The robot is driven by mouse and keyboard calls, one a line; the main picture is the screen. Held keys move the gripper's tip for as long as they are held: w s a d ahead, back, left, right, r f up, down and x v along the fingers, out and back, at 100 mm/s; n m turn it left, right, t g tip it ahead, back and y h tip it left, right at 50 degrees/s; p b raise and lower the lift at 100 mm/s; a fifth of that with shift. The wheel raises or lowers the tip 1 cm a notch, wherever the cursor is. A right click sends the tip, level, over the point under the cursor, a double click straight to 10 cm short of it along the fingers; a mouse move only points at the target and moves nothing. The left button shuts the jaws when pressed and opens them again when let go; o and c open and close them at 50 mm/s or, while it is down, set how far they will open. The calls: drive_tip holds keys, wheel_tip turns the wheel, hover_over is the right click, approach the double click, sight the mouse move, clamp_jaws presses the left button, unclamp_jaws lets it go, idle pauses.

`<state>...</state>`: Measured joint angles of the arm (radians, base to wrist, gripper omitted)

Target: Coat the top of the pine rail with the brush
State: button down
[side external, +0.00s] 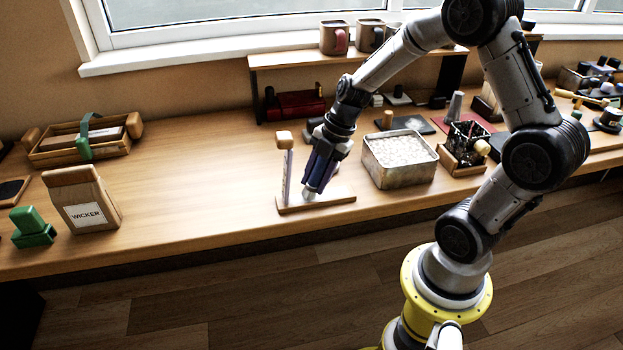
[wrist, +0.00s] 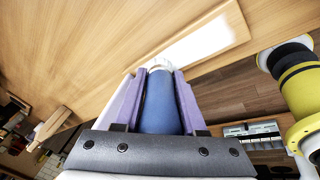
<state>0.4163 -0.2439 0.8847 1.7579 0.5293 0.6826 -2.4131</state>
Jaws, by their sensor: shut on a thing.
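My gripper (side external: 315,187) is shut on a brush (wrist: 160,102) with a thick blue handle, held between its purple fingers. The brush points down, and its pale bristle tip (wrist: 158,63) is just past the fingertips. The pine rail (side external: 340,198) is a light wooden board lying flat on the bench, below my gripper in the side view. In the wrist view the rail (wrist: 226,12) runs diagonally beyond the tip, with a bright white patch on its top. The tip is at or just above the rail; I cannot tell whether it touches.
A pale upright piece with a wooden block (side external: 284,138) on top stands close left of my gripper. A metal tin (side external: 400,165) of whitish contents is close right. Bench between is clear.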

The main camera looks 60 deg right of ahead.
sight(316, 162)
drive_tip(key=shift+s, duration=0.1)
drive_tip(key=shift+r, duration=2.55)
drive_tip(key=shift+s+d+f, duration=0.2)
drive_tip(key=shift+d+f, duration=0.05)
drive_tip(key=shift+f, duration=0.45)
drive_tip(key=shift+s+d+f, duration=0.2)
drive_tip(key=shift+f, duration=0.45)
drive_tip(key=shift+s+d+f, duration=0.2)
drive_tip(key=shift+d+f, duration=0.05)
drive_tip(key=shift+f, duration=0.45)
drive_tip(key=shift+f, duration=0.45)
drive_tip(key=shift+w+a+r, duration=0.1)
drive_tip(key=shift+w+a, duration=0.45)
